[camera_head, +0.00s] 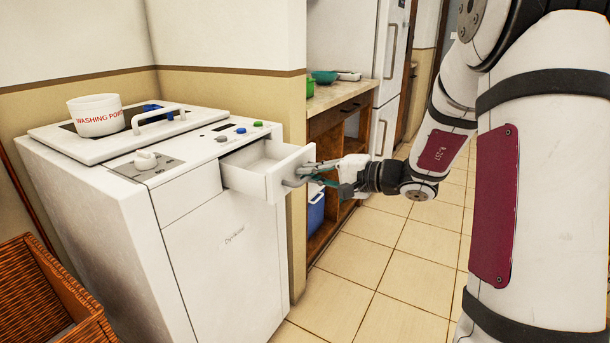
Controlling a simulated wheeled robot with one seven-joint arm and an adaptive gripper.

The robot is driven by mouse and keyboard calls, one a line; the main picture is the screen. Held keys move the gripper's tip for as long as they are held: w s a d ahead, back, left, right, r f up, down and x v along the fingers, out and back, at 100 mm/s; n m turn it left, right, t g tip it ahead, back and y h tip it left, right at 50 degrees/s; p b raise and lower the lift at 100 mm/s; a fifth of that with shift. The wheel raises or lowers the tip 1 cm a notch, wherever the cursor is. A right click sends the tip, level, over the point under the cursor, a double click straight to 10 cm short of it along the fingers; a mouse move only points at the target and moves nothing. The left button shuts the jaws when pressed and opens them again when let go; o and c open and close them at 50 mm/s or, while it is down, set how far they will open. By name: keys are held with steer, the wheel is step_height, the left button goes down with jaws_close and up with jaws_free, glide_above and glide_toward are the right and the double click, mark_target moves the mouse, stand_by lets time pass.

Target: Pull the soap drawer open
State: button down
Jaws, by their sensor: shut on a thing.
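The white soap drawer (264,168) is at the top right of the front of the white washing machine (228,240). It stands pulled out, and its hollow inside shows from above. My gripper (303,177) is at the drawer's front face, reaching in from the right. It is shut on the drawer handle (290,182), which is partly hidden by the fingers.
A white washing powder cup (97,115) stands on the machine's lid (110,136). A wicker basket (40,300) is at the lower left. A wooden counter (335,95) with a green bowl (324,77) is behind my gripper. The tiled floor (345,290) in front is clear.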

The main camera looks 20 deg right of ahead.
steer(key=c, duration=2)
jaws_free()
steer(key=v, duration=1.2)
